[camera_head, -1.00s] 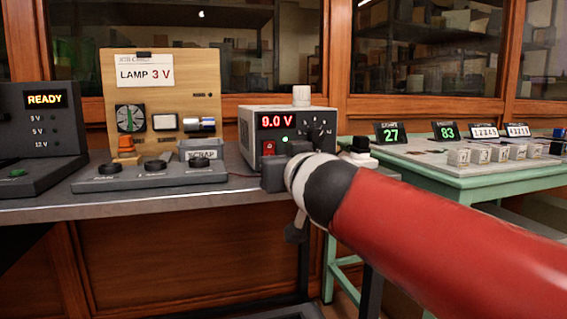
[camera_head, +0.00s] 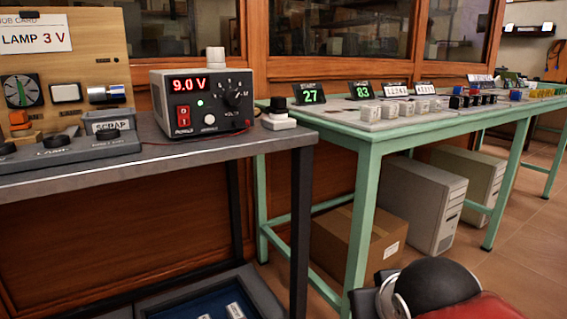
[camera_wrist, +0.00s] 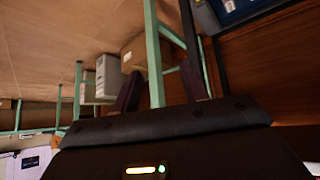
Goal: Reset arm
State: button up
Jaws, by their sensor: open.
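My arm is low at the bottom right of the head view, where its red link and dark rounded joint show in front of the green table's legs. The head view does not show the fingertips clearly. In the wrist view my gripper (camera_wrist: 163,76) shows as two dark fingers set apart, with nothing held between them. The floor, a green table leg (camera_wrist: 154,60) and wood panelling show beyond the fingers.
A grey bench (camera_head: 190,150) with a power supply (camera_head: 204,101) reading 9.0 V stands left. A green table (camera_head: 372,140) stands right, with a cardboard box (camera_head: 350,243) and computer towers (camera_head: 422,205) below. Tiled floor (camera_head: 535,225) is clear at right.

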jog(key=s+f+g, duration=0.2)
jog(key=s+f, duration=0.3)
jog(key=s, duration=0.2)
notch_tip(320, 180, up, 12)
jog(key=p, duration=1.3)
jog(key=shift+d+r, duration=0.2)
jog(key=shift+d, duration=0.15)
